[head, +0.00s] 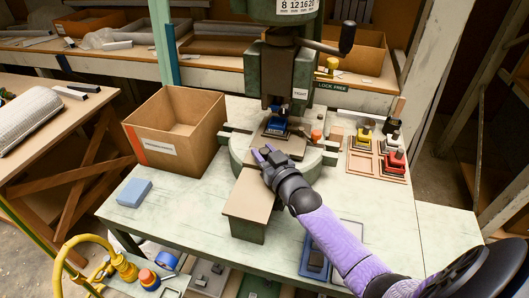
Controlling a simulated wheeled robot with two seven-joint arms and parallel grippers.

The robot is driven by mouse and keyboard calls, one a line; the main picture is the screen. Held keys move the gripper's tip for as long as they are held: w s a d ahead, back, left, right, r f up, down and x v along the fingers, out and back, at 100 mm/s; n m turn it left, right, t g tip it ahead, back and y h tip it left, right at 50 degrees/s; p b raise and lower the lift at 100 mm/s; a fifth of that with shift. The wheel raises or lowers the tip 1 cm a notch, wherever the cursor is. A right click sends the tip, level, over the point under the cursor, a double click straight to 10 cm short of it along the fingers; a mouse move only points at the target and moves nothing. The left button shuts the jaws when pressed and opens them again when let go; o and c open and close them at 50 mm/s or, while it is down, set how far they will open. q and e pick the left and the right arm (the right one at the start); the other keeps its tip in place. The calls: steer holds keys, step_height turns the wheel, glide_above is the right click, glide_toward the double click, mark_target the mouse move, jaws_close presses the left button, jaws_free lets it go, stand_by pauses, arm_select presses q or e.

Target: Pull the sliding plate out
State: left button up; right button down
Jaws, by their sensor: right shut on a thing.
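The green fly press (302,75) stands on the pale green workbench, with its ram above a blue die block (277,127). The sliding plate (250,197) is a flat tan-brown plate. It reaches from the round press base toward the front of the bench. My right gripper (266,154), on the purple arm from the right, is at the plate's upper part, in front of the blue block. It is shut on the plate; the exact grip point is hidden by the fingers. My left gripper is not in view.
A cardboard box (178,128) stands left of the press, and a blue block (134,193) lies at the front left. A tray (378,158) with yellow, white and red dies sits at the right. The bench between box and plate is clear.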

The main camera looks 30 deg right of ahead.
stand_by(0.8)
steer(key=s+a+p, duration=0.2)
steer(key=a+p, duration=0.1)
steer(key=shift+s+r, duration=0.15)
steer(key=shift+s, duration=0.15)
steer(key=shift+s+a, duration=0.1)
steer(key=shift+a, duration=0.05)
steer(key=shift+f, duration=0.2)
steer(key=shift+c, duration=1.7)
jaws_free()
